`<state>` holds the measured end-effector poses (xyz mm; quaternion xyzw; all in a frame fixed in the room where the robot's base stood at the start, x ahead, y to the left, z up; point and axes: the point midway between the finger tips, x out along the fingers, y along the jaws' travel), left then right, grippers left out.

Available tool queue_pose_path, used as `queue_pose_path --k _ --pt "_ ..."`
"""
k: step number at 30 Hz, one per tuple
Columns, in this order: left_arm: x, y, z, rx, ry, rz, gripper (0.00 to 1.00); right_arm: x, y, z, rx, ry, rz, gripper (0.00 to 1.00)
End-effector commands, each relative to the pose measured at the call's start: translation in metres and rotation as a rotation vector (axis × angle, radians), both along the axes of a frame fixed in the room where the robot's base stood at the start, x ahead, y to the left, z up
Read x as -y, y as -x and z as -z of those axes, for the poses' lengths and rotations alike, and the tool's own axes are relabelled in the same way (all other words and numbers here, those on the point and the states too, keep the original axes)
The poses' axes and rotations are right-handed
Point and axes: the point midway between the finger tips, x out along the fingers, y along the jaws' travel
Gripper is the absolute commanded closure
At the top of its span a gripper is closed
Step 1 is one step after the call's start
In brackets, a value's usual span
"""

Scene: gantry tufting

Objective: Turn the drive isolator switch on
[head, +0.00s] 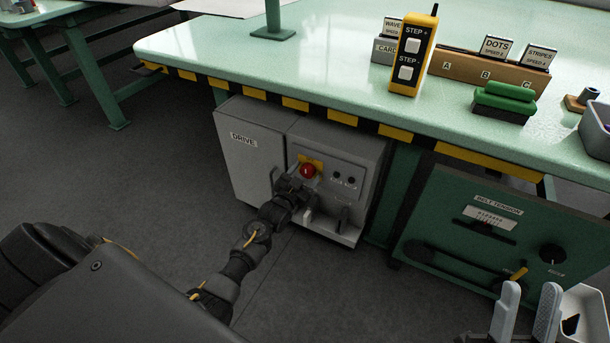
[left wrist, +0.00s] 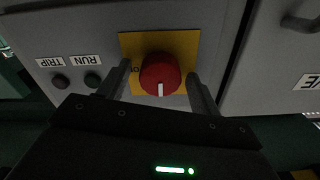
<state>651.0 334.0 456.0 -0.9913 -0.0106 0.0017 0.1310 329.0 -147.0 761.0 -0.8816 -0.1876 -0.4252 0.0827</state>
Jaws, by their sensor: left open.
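The drive isolator switch is a red round knob (head: 308,170) on a yellow plate, on the grey cabinet front under the table. In the left wrist view the knob (left wrist: 160,72) sits between the two fingers of my left gripper (left wrist: 160,88), with a visible space on each side. Its white pointer mark points toward the bottom of that upside-down view. Small lettering on the plate is partly hidden by a finger. In the head view my left gripper (head: 299,184) is open at the knob and covers its lower side. My right gripper (head: 526,308) is open at the lower right.
The DRIVE cabinet door (head: 250,160) with a handle stands left of the knob. TRIP (left wrist: 50,62) and RUN (left wrist: 86,61) labels sit above two dark round parts. A green belt-tension panel (head: 440,215) stands at right. The striped table edge (head: 295,103) overhangs the cabinet.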

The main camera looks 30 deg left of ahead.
Motion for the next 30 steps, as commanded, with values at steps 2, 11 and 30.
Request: queue_pose_path --k 2,11,30 --pt "0.0 0.0 0.0 0.0 0.0 0.0 0.36 0.0 0.0 0.0 -0.001 0.0 0.0 0.64" --pt "0.0 0.0 0.0 0.0 0.0 0.0 0.75 0.0 0.0 0.0 -0.001 0.0 -0.001 0.64" --pt "0.0 0.001 -0.002 -0.005 -0.231 0.001 0.81 -0.018 -0.011 0.011 -0.173 0.089 -0.035 0.64"
